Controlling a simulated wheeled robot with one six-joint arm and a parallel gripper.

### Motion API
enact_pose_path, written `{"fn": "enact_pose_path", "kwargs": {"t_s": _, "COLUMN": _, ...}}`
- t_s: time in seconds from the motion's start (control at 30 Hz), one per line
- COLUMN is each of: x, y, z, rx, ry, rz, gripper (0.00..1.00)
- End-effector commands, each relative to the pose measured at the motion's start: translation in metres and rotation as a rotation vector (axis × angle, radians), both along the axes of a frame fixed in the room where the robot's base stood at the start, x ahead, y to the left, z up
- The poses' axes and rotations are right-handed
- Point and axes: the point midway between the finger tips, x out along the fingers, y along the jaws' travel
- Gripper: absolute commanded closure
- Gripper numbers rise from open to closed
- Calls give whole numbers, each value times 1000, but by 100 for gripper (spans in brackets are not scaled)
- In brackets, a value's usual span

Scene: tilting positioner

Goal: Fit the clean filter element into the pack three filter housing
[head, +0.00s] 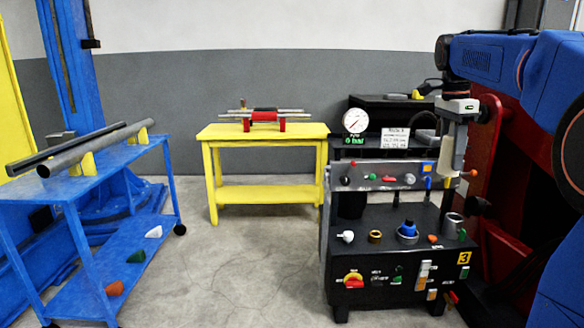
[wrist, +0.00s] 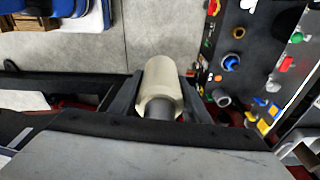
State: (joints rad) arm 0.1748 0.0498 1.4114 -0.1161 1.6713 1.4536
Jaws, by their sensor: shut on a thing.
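My gripper (head: 455,135) is shut on the filter element (head: 459,152), a cream cylinder that hangs down in front of the black pack. The wrist view shows the element (wrist: 158,82) between the two dark fingers, with a grey round part at its near end. The black pack (head: 375,273) carries a yellow 3. On its deck, a grey open-topped cup (head: 452,226) stands below the element and apart from it. It looks like the filter housing, but no label confirms this. The cup shows in the wrist view too (wrist: 221,97), right of the element.
A blue-topped part in a grey ring (head: 408,231), a brass ring (head: 375,237) and a white knob (head: 346,237) line the deck. A control panel (head: 385,175) rises behind. A yellow table (head: 262,132) and blue cart (head: 110,165) stand left; floor between is clear.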

Motion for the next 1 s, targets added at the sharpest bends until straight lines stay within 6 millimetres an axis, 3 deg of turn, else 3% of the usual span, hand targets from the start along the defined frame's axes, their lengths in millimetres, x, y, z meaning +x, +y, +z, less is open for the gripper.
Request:
{"fn": "enact_pose_path", "kwargs": {"t_s": 0.27, "x": 39, "y": 4, "z": -51, "rx": 9, "ry": 6, "rz": 146, "gripper": 93}}
{"fn": "enact_pose_path", "kwargs": {"t_s": 0.43, "x": 72, "y": 11, "z": -103, "rx": 17, "ry": 11, "rz": 288, "gripper": 93}}
{"fn": "enact_pose_path", "kwargs": {"t_s": 0.7, "x": 133, "y": 34, "z": -232, "rx": 33, "ry": 14, "rz": 629, "gripper": 93}}
{"fn": "enact_pose_path", "kwargs": {"t_s": 1.0, "x": 170, "y": 68, "z": -386, "rx": 39, "ry": 8, "rz": 1018, "gripper": 93}}
